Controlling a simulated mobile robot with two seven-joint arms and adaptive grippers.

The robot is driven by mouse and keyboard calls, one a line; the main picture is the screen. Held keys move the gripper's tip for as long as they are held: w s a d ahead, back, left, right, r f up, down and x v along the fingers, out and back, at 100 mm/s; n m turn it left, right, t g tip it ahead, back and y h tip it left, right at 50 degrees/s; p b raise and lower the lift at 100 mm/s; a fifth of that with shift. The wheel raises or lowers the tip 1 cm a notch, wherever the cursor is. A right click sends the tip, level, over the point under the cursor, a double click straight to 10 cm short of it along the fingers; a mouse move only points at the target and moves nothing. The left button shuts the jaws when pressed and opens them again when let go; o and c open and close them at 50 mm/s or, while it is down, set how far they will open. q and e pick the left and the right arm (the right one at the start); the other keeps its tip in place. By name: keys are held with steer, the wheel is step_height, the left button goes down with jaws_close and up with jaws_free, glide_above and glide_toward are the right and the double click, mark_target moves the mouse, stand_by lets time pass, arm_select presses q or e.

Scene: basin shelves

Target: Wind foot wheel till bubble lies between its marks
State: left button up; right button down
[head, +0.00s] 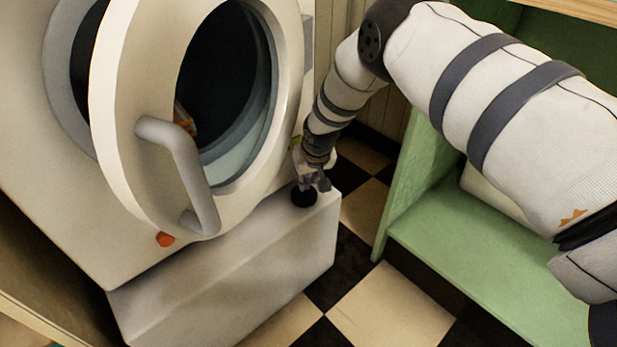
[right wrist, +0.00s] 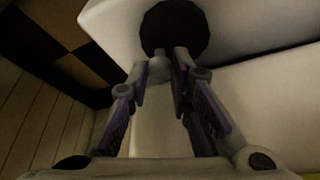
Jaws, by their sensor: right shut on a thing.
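The foot wheel is a dark round disc (head: 303,196) at the right end of the pale plinth under the white washing machine (head: 245,180). It also shows at the top of the right wrist view (right wrist: 174,25). My right gripper (head: 319,184) reaches down beside the machine and is shut at the wheel's near edge. In the right wrist view its fingertips (right wrist: 170,66) close around a small pale knob against the wheel. A small yellow-green patch shows beside the wrist; I cannot tell if it is the level. No bubble or marks can be made out. My left gripper is not in view.
The machine's round door stands open, with a grey handle (head: 180,170). A small orange-red piece (head: 165,239) is below it. The plinth (head: 230,285) juts forward. A green shelf unit (head: 455,245) stands close on the right, with a narrow strip of checkered floor (head: 385,305) between.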

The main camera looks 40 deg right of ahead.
steer(key=shift+n, duration=0.3)
steer(key=shift+w+f+n+y, duration=0.15)
steer(key=shift+n+y, duration=0.35)
steer(key=shift+n, duration=0.4)
steer(key=shift+w+a+n+y+b, duration=0.15)
steer(key=shift+n+y+b, duration=0.6)
steer(key=shift+n, duration=0.75)
steer(key=c, duration=1.5)
jaws_free()
steer(key=shift+o, duration=0.2)
steer(key=shift+w, duration=0.1)
